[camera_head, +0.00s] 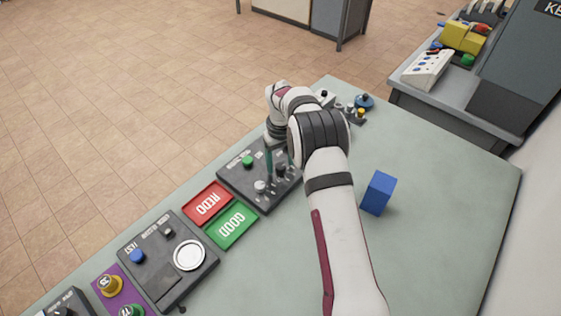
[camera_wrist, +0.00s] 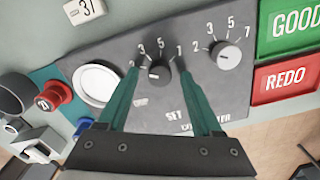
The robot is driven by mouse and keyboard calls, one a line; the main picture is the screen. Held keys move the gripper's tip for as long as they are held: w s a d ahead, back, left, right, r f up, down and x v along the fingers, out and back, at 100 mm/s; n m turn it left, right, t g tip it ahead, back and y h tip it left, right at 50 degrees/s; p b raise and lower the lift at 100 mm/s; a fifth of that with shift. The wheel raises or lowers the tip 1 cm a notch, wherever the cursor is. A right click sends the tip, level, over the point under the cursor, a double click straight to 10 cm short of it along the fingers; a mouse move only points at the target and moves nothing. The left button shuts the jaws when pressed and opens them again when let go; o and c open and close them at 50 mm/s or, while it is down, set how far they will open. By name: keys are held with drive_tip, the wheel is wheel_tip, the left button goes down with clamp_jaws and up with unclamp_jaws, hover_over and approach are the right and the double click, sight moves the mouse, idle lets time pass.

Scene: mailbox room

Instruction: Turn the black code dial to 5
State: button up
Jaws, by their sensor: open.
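The black code dial (camera_wrist: 159,71) sits on a dark grey panel (camera_wrist: 100,50) in the wrist view. Printed numbers, among them 3 and 5, arc above it; where its pointer stands is too small to tell. My gripper (camera_wrist: 159,73) is open, with one teal finger on each side of the dial. I cannot tell whether either finger touches it. In the head view my gripper (camera_head: 276,170) points down at the panel (camera_head: 233,178), and the black dial (camera_head: 281,172) is partly hidden by the fingers. A light grey dial (camera_wrist: 228,56) with its own numbers sits beside it.
A round white disc (camera_wrist: 96,85) and a red knob (camera_wrist: 58,93) lie left in the wrist view. Green GOOD (camera_head: 232,225) and red REDO (camera_head: 207,203) plates adjoin the panel. A blue block (camera_head: 378,193) stands on the clear table (camera_head: 440,190) to the right.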

drive_tip(key=shift+f, duration=0.25)
drive_tip(key=shift+c, duration=0.2)
clamp_jaws()
